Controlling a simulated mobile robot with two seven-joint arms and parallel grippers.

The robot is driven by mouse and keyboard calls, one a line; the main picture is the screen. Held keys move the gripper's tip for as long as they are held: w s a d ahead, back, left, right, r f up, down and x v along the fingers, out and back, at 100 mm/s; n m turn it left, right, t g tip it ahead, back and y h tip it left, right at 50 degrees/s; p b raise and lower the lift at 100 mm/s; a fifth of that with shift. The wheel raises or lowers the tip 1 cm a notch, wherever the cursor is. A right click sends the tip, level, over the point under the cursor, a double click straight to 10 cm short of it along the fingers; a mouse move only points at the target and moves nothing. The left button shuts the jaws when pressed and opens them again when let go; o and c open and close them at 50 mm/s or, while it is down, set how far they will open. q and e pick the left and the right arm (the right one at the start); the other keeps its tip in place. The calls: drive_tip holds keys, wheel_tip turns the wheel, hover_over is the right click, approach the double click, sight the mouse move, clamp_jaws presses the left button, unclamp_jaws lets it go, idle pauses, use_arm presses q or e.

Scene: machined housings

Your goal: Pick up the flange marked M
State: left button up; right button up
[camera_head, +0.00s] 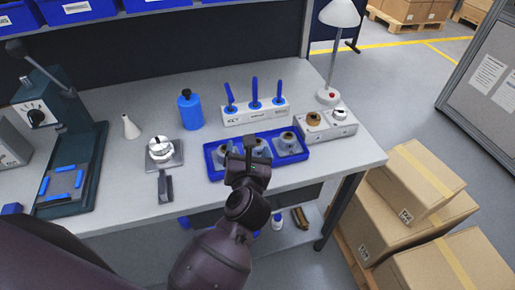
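The right one (290,144) shows clearly; the middle one (261,150) and the left one (219,157) are partly hidden by my gripper. I cannot read an M on any of them. My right gripper is not in view.
A silver round part (160,149) sits on a grey plate left of the tray. Behind are a blue bottle (190,110) and a rack (254,112) with blue handles. A grey block (330,127) and lamp (328,95) stand right. Cardboard boxes (415,180) are beside the bench.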

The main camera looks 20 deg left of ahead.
sight(258, 144)
use_arm(q)
drive_tip(key=shift+w+d+f+n+g+h, duration=0.2)
drive_tip(key=shift+d+f+n+g+h, duration=0.4)
drive_tip(key=shift+d+f+n+g, duration=0.65)
drive_tip(key=shift+w+f, duration=0.15)
drive_tip(key=shift+f, duration=0.05)
drive_tip(key=x, duration=0.4)
drive_tip(key=shift+w+f, duration=0.1)
drive_tip(key=shift+w, duration=0.05)
drive_tip(key=shift+x, duration=0.75)
drive_tip(key=x, duration=0.3)
drive_tip(key=shift+w+a+f, duration=0.15)
drive_tip(key=shift+w, duration=0.05)
drive_tip(key=shift+w+a+f, duration=0.15)
drive_tip(key=shift+w+a, duration=0.05)
drive_tip(key=shift+w, duration=0.2)
